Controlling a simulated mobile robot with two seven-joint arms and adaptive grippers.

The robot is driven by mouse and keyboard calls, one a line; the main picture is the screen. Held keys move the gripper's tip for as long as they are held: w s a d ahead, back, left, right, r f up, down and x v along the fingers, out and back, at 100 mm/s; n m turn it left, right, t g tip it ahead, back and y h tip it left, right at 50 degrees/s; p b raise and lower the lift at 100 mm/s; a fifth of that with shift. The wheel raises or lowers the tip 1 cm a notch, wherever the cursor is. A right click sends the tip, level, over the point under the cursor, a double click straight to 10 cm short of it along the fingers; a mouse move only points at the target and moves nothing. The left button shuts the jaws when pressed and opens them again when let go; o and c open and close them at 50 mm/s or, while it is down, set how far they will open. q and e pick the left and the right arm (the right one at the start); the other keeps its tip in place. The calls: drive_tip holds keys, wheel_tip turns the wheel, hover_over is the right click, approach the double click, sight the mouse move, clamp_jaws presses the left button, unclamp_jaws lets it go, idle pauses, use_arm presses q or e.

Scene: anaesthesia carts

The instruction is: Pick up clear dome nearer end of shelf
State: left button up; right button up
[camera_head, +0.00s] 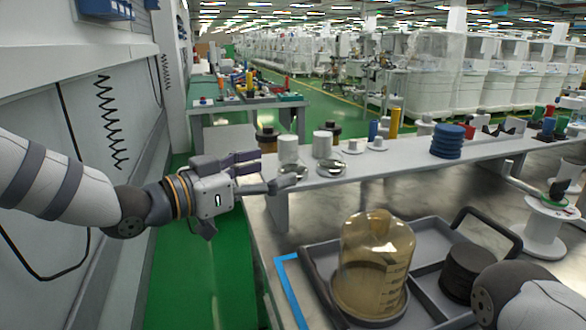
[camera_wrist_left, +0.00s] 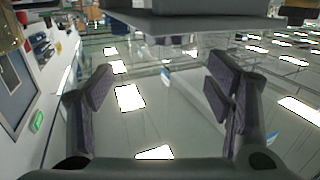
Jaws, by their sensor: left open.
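Two small clear, shiny domes sit on the grey shelf (camera_head: 390,160) in the head view. The one nearer the shelf's left end (camera_head: 293,171) lies just in front of a white cylinder; the other dome (camera_head: 330,168) is to its right. My left gripper (camera_head: 270,172) is open and empty at the shelf's left end. Its fingers point toward the nearer dome, and the lower fingertip seems very close to it; I cannot tell whether they touch. In the left wrist view the spread fingers (camera_wrist_left: 160,88) have nothing between them, and no dome can be made out.
A large amber dome (camera_head: 375,262) stands in a grey tray (camera_head: 318,262) below the shelf. White cylinders (camera_head: 288,149), dark-lidded jars (camera_head: 267,138) and blue stacked discs (camera_head: 447,141) stand on the shelf. My right arm shows at lower right. Green floor is clear at left.

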sight(286, 164)
use_arm(q)
drive_tip(key=x, duration=0.6)
drive_tip(key=shift+w+f, duration=0.2)
drive_tip(key=shift+w, duration=0.45)
drive_tip(key=shift+a, duration=0.1)
drive_tip(key=shift+c, duration=0.5)
drive_tip(key=c, duration=1.3)
